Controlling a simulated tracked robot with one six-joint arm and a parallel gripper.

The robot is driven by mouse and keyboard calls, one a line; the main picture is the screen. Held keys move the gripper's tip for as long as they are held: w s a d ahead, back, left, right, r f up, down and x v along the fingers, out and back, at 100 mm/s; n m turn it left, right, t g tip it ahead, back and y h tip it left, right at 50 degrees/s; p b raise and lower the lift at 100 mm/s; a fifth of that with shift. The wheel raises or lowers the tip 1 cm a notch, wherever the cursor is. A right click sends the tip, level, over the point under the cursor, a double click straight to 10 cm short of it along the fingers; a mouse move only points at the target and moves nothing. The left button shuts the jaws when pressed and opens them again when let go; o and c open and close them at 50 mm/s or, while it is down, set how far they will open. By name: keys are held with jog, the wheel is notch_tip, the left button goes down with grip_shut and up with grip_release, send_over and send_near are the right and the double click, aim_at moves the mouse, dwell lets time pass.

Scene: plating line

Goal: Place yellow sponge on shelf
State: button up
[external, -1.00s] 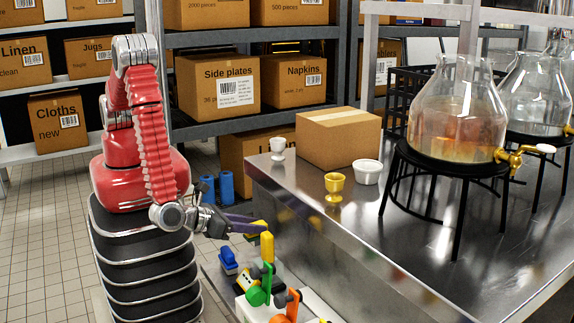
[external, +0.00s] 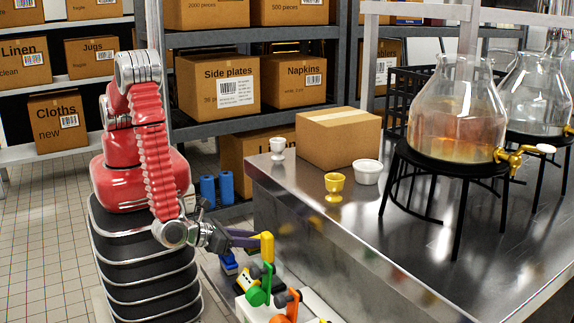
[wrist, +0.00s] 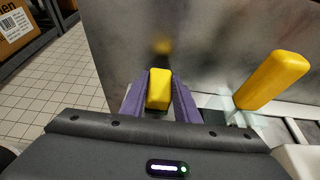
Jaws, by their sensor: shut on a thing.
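The yellow sponge (wrist: 159,90) is a small block between the two purple fingers of my gripper (wrist: 160,92) in the wrist view. The fingers are shut on its sides. In the external view my gripper (external: 258,238) reaches right, beside the steel counter and below its top. There the sponge overlaps a yellow upright piece, so I cannot clearly tell them apart. Grey metal shelving (external: 245,122) with cardboard boxes stands behind my arm.
The upright yellow piece (wrist: 272,80) stands right of my gripper. Green and orange tools (external: 258,292) are below it. The steel counter (external: 330,225) holds a yellow cup (external: 334,182), a white tub (external: 367,172), a carton (external: 339,140) and glass dispensers. Blue rolls (external: 226,187) stand near the shelving.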

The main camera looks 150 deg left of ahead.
aim_at(245, 251)
jog(key=shift+f, duration=1.05)
jog(key=shift+f, duration=0.2)
jog(key=shift+s+d+f, duration=0.1)
jog(key=shift+s+f, duration=0.15)
jog(key=shift+f, duration=0.65)
jog(key=o, duration=1.2)
jog(key=shift+s+f, duration=0.1)
jog(key=v, duration=0.4)
jog(key=w+r+v, duration=0.1)
jog(key=v, duration=0.9)
jog(key=shift+w+r, duration=0.2)
jog(key=shift+r, duration=0.05)
